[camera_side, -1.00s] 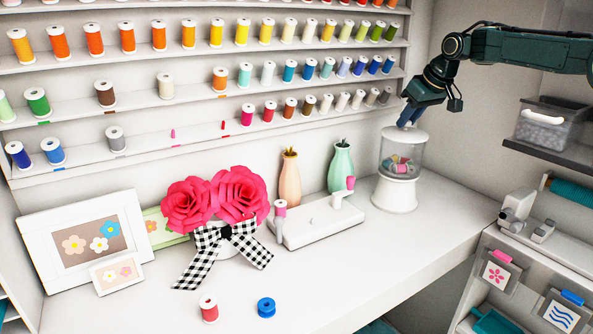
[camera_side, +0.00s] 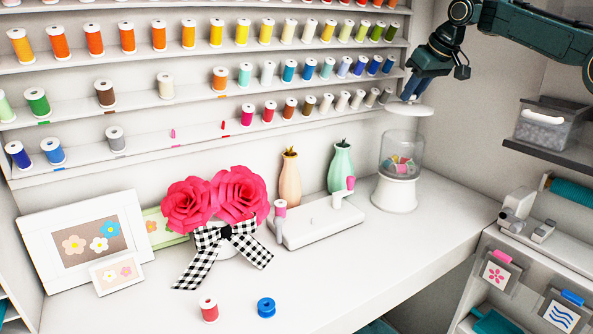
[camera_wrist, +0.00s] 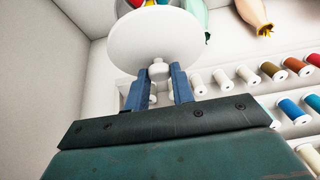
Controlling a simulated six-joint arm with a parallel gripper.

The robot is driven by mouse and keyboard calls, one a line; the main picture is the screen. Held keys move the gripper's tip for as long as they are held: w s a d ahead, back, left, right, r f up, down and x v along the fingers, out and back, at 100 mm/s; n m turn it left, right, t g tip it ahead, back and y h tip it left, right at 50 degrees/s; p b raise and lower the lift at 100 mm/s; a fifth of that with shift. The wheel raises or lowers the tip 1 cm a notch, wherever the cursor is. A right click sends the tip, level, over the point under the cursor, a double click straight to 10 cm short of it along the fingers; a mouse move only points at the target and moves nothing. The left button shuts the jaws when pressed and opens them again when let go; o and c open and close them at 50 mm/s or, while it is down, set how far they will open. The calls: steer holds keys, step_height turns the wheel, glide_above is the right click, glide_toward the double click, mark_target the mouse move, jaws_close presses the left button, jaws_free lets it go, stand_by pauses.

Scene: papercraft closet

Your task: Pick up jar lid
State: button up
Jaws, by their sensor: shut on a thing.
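The jar lid (camera_side: 407,110) is a white disc with a small knob, held in the air above the glass jar (camera_side: 402,149). My gripper (camera_side: 411,90) comes from above and is shut on the lid's knob. In the wrist view, the blue fingers of my gripper (camera_wrist: 163,88) sit on both sides of the white knob, and the lid (camera_wrist: 155,40) spreads out beyond them. The clear jar stands on a white base, is open at the top, and has colourful pieces inside. The lid hides most of the jar in the wrist view.
A mint vase (camera_side: 341,166) and a peach vase (camera_side: 290,180) stand left of the jar. Shelves of thread spools (camera_side: 357,100) line the wall behind. A grey shelf with a clear bin (camera_side: 541,130) is at the right.

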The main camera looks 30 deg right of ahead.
steer(key=s+a, duration=0.4)
steer(key=s, duration=0.4)
steer(key=s+a, duration=0.5)
steer(key=s, duration=0.4)
steer(key=shift+s+a, duration=0.1)
steer(key=shift+a, duration=0.1)
stand_by(0.5)
